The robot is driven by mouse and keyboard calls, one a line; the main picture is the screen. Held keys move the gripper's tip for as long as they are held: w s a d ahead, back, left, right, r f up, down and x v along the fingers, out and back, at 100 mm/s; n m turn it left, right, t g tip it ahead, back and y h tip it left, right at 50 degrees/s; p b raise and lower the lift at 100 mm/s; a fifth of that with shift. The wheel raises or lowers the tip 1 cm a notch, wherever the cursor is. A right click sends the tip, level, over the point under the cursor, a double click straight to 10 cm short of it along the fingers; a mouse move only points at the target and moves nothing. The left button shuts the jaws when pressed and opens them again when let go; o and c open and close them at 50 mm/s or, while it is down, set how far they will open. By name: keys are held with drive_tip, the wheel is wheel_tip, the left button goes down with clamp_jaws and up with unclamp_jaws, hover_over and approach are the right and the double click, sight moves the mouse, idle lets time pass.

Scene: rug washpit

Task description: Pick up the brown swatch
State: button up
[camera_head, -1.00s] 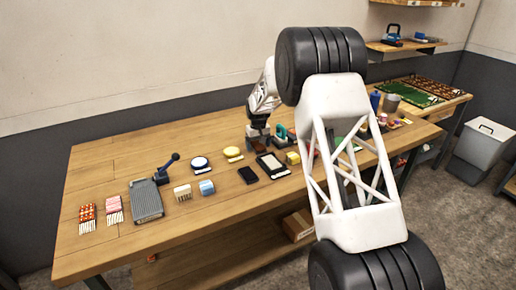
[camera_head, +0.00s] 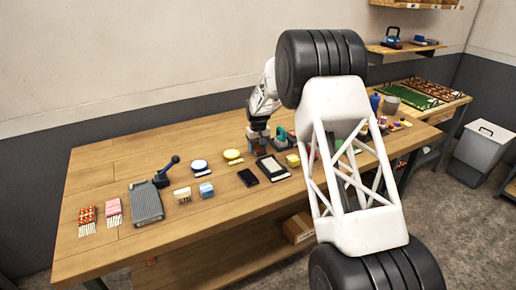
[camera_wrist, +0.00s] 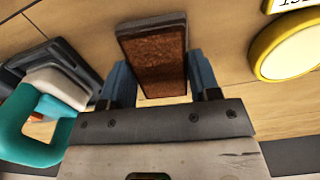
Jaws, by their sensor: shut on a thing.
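The brown swatch (camera_wrist: 155,65) is a rectangular piece with a rough brown face and a darker grey-brown edge. In the wrist view it stands between the two blue fingers of my gripper (camera_wrist: 160,82), which are shut on its sides. In the head view my gripper (camera_head: 258,133) is over the back middle of the wooden table (camera_head: 120,165). The swatch is too small there to make out clearly, and I cannot tell whether it is clear of the tabletop.
A teal-handled tool (camera_wrist: 35,125) is close on the left in the wrist view; a yellow-rimmed round dial (camera_wrist: 290,48) is on the right. The table's back left is bare.

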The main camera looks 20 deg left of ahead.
drive_tip(key=shift+r, duration=1.6)
drive_tip(key=r, duration=0.1)
hover_over(272, 165)
drive_tip(key=s+a, duration=0.2)
drive_tip(key=s, duration=0.2)
drive_tip(key=shift+w+d+r, duration=0.1)
drive_tip(key=shift+r, duration=0.1)
drive_tip(key=shift+n, duration=0.6)
drive_tip(key=w+r, duration=0.1)
drive_tip(key=w+d+r, duration=0.1)
drive_tip(key=w+r, duration=0.2)
drive_tip(key=shift+d, duration=0.3)
drive_tip(key=shift+f, duration=0.15)
drive_tip(key=shift+f, duration=2.7)
drive_tip(key=shift+f, duration=0.45)
